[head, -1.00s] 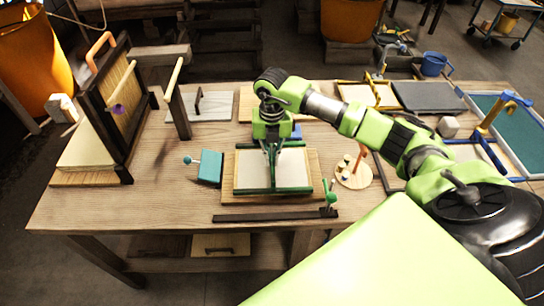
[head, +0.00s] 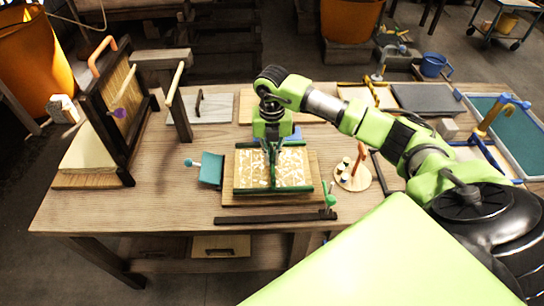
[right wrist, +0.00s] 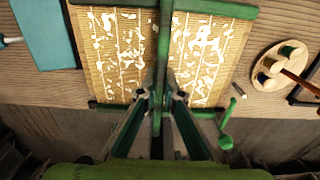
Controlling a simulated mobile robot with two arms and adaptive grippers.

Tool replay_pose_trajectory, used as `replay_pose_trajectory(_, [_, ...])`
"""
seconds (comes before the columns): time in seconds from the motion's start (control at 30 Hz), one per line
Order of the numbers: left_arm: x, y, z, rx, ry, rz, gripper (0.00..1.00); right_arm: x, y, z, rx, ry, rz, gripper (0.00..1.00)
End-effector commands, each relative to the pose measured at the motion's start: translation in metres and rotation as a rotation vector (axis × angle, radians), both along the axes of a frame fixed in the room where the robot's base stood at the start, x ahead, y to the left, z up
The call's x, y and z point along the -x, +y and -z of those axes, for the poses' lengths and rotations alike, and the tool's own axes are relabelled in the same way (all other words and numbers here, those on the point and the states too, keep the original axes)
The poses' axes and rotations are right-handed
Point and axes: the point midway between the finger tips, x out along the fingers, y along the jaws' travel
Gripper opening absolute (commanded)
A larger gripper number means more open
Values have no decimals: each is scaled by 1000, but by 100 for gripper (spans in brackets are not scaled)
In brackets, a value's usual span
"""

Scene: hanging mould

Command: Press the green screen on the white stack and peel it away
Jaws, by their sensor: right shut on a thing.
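The green screen (head: 300,166) lies flat on a wooden board (head: 316,198) at the middle of the bench. Its tan slatted face carries broken white patches. It also shows in the right wrist view (right wrist: 208,60), with green edge bars and a green bar across its middle. My right gripper (head: 272,158) points down over the screen and is shut on the middle bar; the fingers show in the right wrist view (right wrist: 156,100). A cream-white block (head: 88,150), perhaps the white stack, lies on a board at the left. My left gripper is not in view.
A dark upright frame (head: 128,150) with an orange handle stands at the left. A teal box (head: 211,168) lies left of the screen, and a round wooden disc (head: 353,178) with small pegs lies right of it. A dark bar (head: 265,218) lies in front.

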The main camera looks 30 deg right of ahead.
Motion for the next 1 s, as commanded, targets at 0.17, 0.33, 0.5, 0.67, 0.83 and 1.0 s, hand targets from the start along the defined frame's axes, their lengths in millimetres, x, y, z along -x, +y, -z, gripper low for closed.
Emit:
replay_pose_trajectory(0.17, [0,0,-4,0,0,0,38,0,0,-6,1,-1,0,0])
replay_pose_trajectory(0.33, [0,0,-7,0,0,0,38,-1,0,-10,0,-1,0,0])
replay_pose_trajectory(0.5, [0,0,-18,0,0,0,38,-1,0,-26,0,-2,1,0])
replay_pose_trajectory(0.67, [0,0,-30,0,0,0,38,-1,0,-42,0,-4,1,0])
replay_pose_trajectory(0.83, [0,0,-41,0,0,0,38,-1,0,-59,1,-3,0,0])
replay_pose_trajectory(1.0, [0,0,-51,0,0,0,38,-1,0,-74,0,-2,-1,0])
